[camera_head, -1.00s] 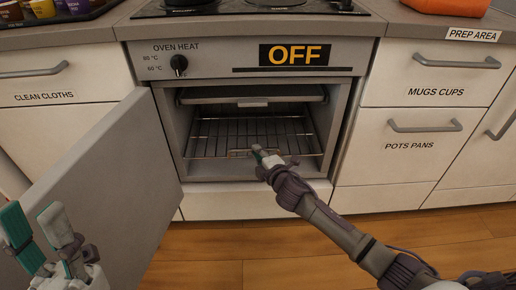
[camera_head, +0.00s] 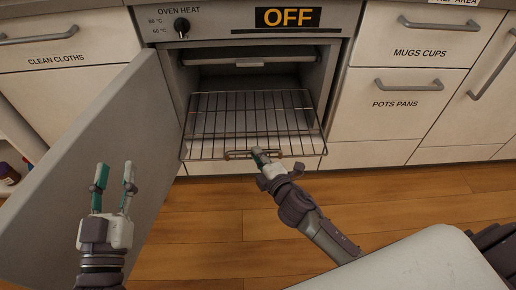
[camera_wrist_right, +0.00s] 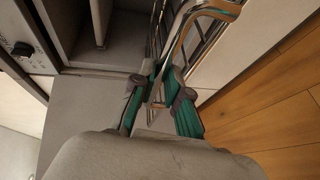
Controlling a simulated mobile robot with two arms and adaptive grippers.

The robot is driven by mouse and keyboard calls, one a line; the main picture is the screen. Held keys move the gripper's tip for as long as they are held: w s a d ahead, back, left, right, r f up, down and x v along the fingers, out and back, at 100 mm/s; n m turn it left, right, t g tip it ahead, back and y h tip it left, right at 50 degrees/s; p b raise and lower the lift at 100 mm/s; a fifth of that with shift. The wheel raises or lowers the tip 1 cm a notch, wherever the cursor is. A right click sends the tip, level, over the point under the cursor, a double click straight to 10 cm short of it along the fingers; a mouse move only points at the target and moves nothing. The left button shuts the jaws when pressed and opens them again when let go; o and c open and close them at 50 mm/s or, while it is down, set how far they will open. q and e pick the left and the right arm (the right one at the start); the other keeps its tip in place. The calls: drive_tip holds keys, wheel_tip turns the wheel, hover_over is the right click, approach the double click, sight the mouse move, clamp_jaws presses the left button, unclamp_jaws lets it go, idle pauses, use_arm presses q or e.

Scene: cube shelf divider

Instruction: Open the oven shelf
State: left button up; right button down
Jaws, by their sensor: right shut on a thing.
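The oven (camera_head: 187,80) stands with its door (camera_head: 85,165) swung open to the left. The wire oven shelf (camera_head: 235,108) sticks out of the oven's front toward me, roughly level. My right gripper (camera_head: 262,158) is shut on the handle at the shelf's front edge; in the right wrist view its green fingers (camera_wrist_right: 158,95) close around the bent wire handle (camera_wrist_right: 190,30). My left gripper (camera_head: 113,187) is open and empty, in front of the open door and apart from it.
A second, solid shelf or tray (camera_head: 248,60) sits higher inside the oven. Drawers with handles (camera_head: 408,86) flank the oven on the right, and a clean cloths drawer (camera_head: 60,60) on the left. The wooden floor (camera_head: 215,215) in front is clear.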

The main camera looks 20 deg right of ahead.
drive_tip(key=c, duration=1.4)
unclamp_jaws()
drive_tip(key=shift+c, duration=0.2)
drive_tip(key=shift+s, duration=0.1)
drive_tip(key=v, duration=1.2)
